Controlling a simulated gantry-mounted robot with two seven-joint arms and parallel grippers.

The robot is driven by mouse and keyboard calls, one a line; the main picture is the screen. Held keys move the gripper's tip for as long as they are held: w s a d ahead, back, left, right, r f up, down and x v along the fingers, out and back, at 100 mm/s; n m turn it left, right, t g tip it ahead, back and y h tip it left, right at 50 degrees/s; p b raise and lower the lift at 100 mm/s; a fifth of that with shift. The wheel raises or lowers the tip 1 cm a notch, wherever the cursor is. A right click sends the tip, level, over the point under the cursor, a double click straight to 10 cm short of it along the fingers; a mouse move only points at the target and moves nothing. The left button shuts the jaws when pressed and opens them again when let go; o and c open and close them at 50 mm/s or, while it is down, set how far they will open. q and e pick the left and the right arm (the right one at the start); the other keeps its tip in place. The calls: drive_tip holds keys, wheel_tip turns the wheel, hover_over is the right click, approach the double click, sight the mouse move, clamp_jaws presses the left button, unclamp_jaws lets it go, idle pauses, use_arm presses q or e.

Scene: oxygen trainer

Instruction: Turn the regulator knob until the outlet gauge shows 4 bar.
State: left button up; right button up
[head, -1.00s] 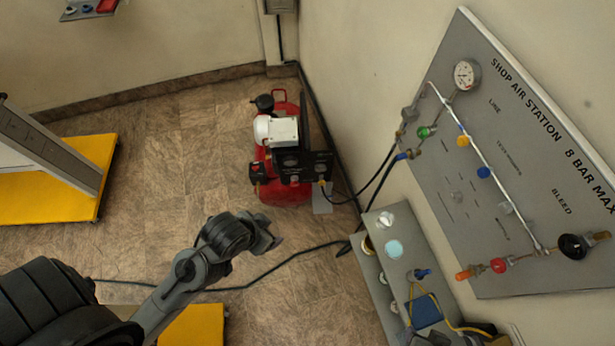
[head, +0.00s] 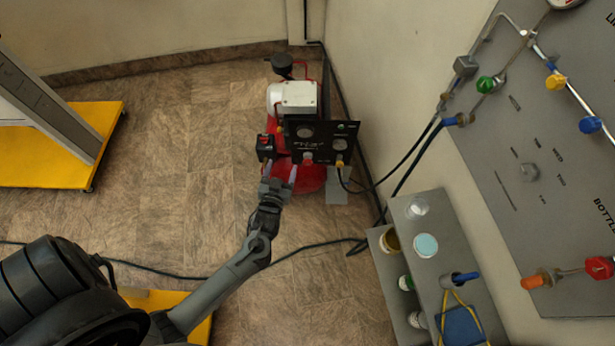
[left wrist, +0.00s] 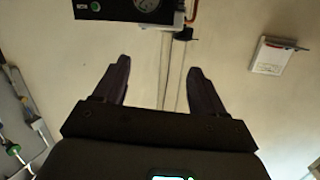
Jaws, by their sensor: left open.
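The red compressor (head: 308,178) stands on the floor with a black panel (head: 322,128) on its front. The panel carries two round gauges, one at left (head: 305,131) and one at right (head: 340,144); their readings are too small to tell. A small pale reddish knob (head: 308,157) sits low on the panel, likely the regulator knob. My left gripper (head: 279,171) is open and empty, just in front of and left of that knob, with no clear contact. In the left wrist view its fingers (left wrist: 157,66) are spread, and a black panel with a cropped gauge (left wrist: 148,5) shows beyond. My right gripper is not in view.
A brass fitting (head: 340,163) with a black hose leaves the panel's right side. A grey shelf (head: 405,209) with jars stands at right, below the wall board (head: 520,120) of pipes and valves. A yellow platform (head: 40,170) is at left.

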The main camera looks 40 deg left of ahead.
use_arm(q)
drive_tip(key=w+f+n+y+b, duration=0.1)
drive_tip(key=w+f+y+b, duration=0.15)
drive_tip(key=f+b, duration=0.85)
drive_tip(key=w+f+n+y+b, duration=0.1)
drive_tip(key=w+f+b, duration=0.2)
drive_tip(key=f+b, duration=0.8)
drive_tip(key=n+b, duration=0.1)
drive_tip(key=b, duration=0.7)
approach(308, 164)
drive_tip(key=b+x, duration=0.3)
drive_tip(key=x, duration=0.4)
drive_tip(key=shift+w+a, duration=0.2)
drive_tip(key=shift+a, duration=0.15)
drive_tip(key=shift+b+x, duration=0.45)
drive_tip(key=shift+x, duration=0.3)
drive_tip(key=shift+r, duration=0.2)
drive_tip(key=shift+d, duration=0.1)
drive_tip(key=c, duration=1.1)
drive_tip(key=shift+o, duration=0.2)
